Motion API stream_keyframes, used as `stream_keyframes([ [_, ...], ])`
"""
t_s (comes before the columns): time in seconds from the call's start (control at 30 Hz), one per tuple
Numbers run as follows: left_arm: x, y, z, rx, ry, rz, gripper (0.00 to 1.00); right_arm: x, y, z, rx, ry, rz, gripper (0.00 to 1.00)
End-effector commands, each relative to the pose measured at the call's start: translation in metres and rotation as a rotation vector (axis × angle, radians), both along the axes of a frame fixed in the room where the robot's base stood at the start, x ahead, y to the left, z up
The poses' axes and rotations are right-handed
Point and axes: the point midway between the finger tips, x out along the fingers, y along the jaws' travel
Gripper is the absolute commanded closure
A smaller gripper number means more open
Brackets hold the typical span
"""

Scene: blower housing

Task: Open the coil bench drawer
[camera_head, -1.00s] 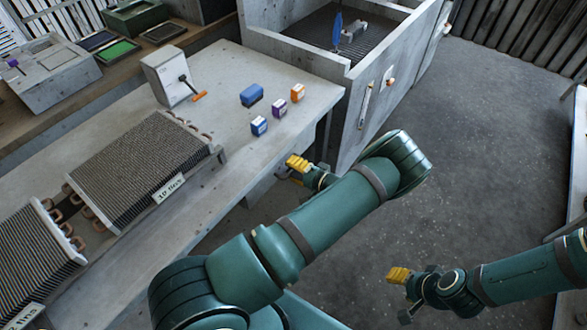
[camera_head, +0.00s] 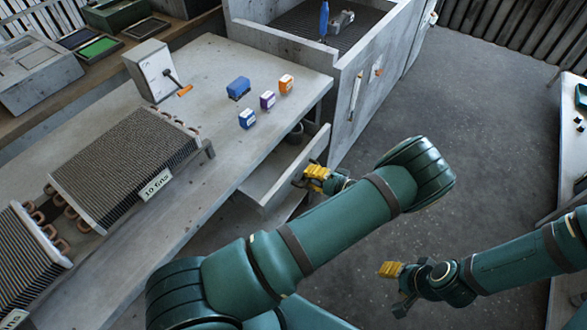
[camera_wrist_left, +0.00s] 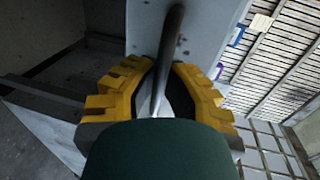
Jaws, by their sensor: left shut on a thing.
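The coil bench drawer (camera_head: 284,168) stands partly pulled out from under the right end of the coil bench (camera_head: 190,225). Its grey front panel faces the aisle. My left gripper (camera_head: 308,178) is at the drawer front. In the left wrist view its yellow fingers (camera_wrist_left: 157,88) are closed around a dark bar handle (camera_wrist_left: 172,45) on a pale panel. The dark palm hides the lower part of the grip. My right gripper (camera_head: 395,286) hangs over the floor, apart from everything, and its fingers look spread and empty.
Finned coils (camera_head: 125,160), a box with an orange-tipped lever (camera_head: 150,72) and several small boxes (camera_head: 268,99) are on the bench. A grey cabinet (camera_head: 350,105) stands close beyond the drawer. The floor (camera_head: 470,130) to the right is clear.

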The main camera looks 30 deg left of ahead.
Motion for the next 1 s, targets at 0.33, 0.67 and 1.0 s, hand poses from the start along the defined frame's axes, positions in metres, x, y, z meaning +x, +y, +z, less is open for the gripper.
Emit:
stream_keyframes([
  [0.33, -0.007, -0.091, -0.003, 0.000, -0.003, -0.003, 1.00, -0.007, 0.001, -0.033, 0.004, 0.016, 0.013, 0.53],
  [0.67, -0.010, -0.133, 0.000, 0.002, 0.000, 0.001, 0.87, -0.003, 0.001, -0.046, 0.002, 0.007, 0.010, 0.53],
  [1.0, -0.010, -0.132, 0.000, 0.001, 0.000, 0.000, 0.59, -0.003, 0.001, -0.045, 0.002, 0.007, 0.010, 0.53],
])
